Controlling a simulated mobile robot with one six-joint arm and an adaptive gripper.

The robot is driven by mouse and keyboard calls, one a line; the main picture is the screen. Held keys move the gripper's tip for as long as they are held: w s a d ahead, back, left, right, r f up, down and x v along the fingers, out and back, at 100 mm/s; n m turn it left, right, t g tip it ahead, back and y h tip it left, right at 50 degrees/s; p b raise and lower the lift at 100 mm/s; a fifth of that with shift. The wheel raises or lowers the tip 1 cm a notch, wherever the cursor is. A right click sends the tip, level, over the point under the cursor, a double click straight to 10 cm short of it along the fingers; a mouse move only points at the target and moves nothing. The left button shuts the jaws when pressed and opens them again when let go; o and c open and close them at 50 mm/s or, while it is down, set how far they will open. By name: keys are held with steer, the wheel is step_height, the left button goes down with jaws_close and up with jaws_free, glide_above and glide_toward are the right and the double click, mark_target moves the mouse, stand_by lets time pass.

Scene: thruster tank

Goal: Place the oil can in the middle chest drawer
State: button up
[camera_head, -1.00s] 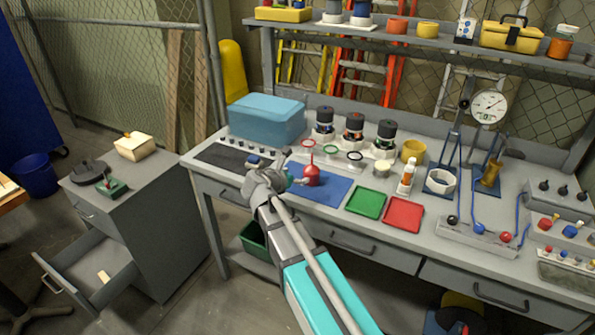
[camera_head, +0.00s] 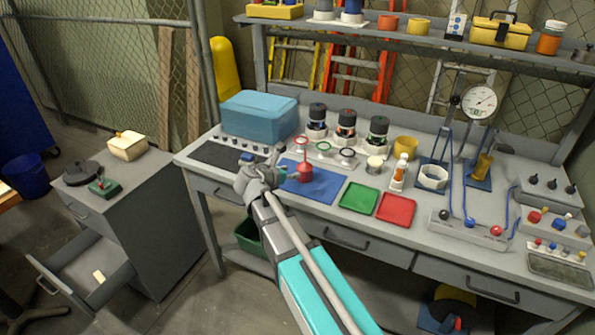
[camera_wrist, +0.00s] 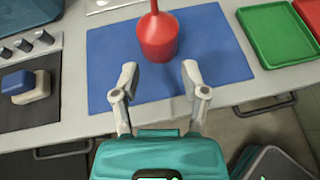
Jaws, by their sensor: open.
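The red oil can (camera_head: 305,172) stands upright on a blue mat (camera_head: 325,188) on the workbench. In the wrist view the oil can (camera_wrist: 157,40) is just beyond my fingertips, roughly centred between them and not held. My gripper (camera_wrist: 157,72) is open and empty, reaching over the bench's front edge; in the head view my gripper (camera_head: 268,168) is left of the can. The grey chest (camera_head: 160,215) stands left of the bench. One of its drawers (camera_head: 85,270) is pulled open, with a small pale block (camera_head: 99,276) inside. Whether this is the middle drawer is hard to tell.
A green tray (camera_head: 358,198) and a red tray (camera_head: 396,209) lie right of the mat. A blue box (camera_head: 259,115) stands behind, at the left. Gauges, bottles and knobs crowd the bench's right. Several things sit on the chest top. Floor shows between chest and bench.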

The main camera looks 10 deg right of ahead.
steer(key=w+d+r+m+g+y+p, duration=0.3)
steer(key=d+r+m+g+p, duration=0.3)
steer(key=p, duration=0.7)
step_height(320, 180, up, 10)
steer(key=m+g+y+p, duration=0.35)
steer(key=y+p, duration=0.25)
steer(key=p, duration=0.7)
glide_above(305, 165)
steer(key=shift+w+d+m+t, duration=0.15)
steer(key=shift+w+m+t, duration=0.2)
steer(key=shift+t, duration=0.1)
steer(key=shift+f, duration=0.15)
step_height(305, 165, down, 8)
steer(key=b, duration=0.8)
steer(key=shift+w+f+b, duration=0.1)
steer(key=shift+f+b, duration=0.15)
steer(key=shift+b, duration=0.05)
steer(key=shift+f+b, duration=2.6)
steer(key=shift+c, duration=0.2)
jaws_close()
